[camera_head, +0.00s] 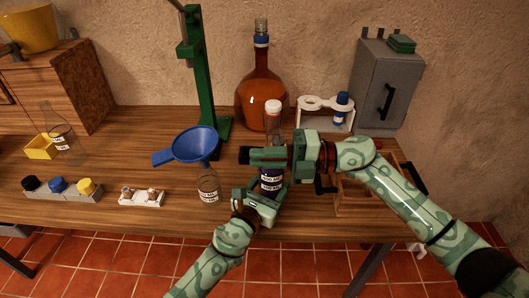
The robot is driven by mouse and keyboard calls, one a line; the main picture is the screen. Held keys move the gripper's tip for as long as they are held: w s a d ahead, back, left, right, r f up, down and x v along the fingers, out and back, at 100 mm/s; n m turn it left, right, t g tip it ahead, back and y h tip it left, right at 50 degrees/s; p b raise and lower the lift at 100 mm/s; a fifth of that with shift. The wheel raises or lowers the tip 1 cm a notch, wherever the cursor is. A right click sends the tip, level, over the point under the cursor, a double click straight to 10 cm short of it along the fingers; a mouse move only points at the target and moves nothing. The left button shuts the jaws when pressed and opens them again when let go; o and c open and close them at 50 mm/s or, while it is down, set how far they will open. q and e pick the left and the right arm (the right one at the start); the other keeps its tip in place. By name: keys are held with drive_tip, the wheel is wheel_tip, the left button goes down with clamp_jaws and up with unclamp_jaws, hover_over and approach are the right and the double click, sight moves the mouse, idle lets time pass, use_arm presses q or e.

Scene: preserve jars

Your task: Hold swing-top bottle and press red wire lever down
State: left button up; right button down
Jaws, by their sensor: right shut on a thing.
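The swing-top bottle (272,181) stands upright near the table's front, with a dark purple body, a pale label and a white top above clear glass. My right gripper (262,157) reaches in from the right and is shut on the bottle across its upper part, hiding that stretch. My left gripper (265,196) comes from below, at the bottle's lower part, with fingers beside it. Whether those fingers touch the glass is unclear. I cannot make out the red wire lever.
A blue funnel (195,145) over a small labelled bottle (208,190) stands close on the left. A green press stand (196,70) and a large amber bottle (262,100) are behind. A white holder (141,198) lies left; a wooden rack (350,197) stands right.

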drive_tip(key=shift+w+f+n, duration=0.35)
drive_tip(key=shift+w+n, duration=0.05)
drive_tip(key=shift+n, duration=0.75)
drive_tip(key=shift+w+f+n, duration=0.35)
drive_tip(key=shift+f+n, duration=0.05)
drive_tip(key=shift+n, duration=0.8)
drive_tip(key=shift+w+f+n, duration=0.35)
drive_tip(key=shift+w+n, duration=0.05)
drive_tip(key=shift+n, duration=0.75)
drive_tip(key=c, duration=1.5)
unclamp_jaws()
drive_tip(key=shift+o, duration=0.2)
drive_tip(key=shift+f, duration=0.1)
